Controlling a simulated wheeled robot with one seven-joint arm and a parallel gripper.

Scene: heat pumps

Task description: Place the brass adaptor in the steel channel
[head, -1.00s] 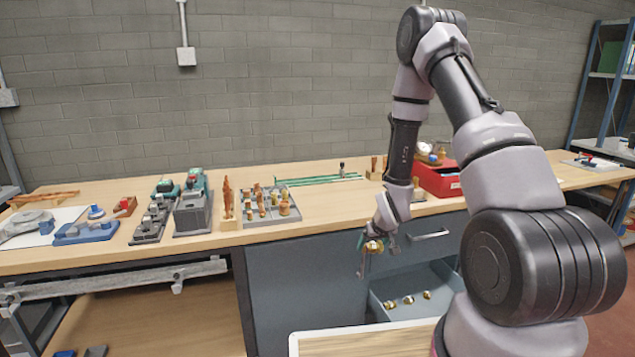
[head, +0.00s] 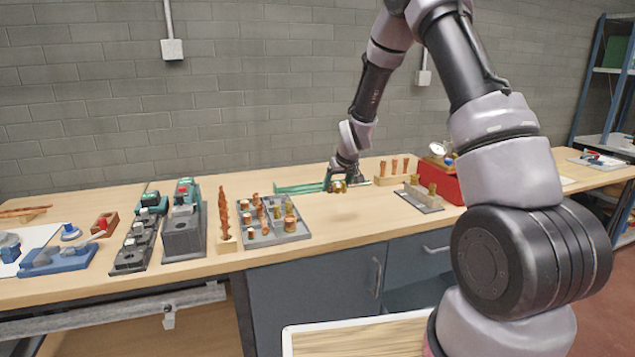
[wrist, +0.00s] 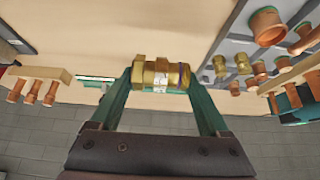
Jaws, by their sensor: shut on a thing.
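The brass adaptor (wrist: 158,74) lies crosswise between the green fingertips of my gripper (wrist: 160,82) in the wrist view. It has a hex end, a pale band and a purple ring. In the head view my gripper (head: 340,186) is shut on it above the rear middle of the bench. A low grey holder (head: 432,208) with several brass fittings stands on the bench to the right of my gripper; it may be the steel channel, but I cannot tell for certain.
A grey compartment tray (head: 276,240) with copper and brass fittings is left of my gripper. A wooden block (head: 385,181) with copper pieces is just right of it, and a red bin (head: 446,186) further right. Green strips (head: 298,188) lie behind. The bench front between tray and holder is clear.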

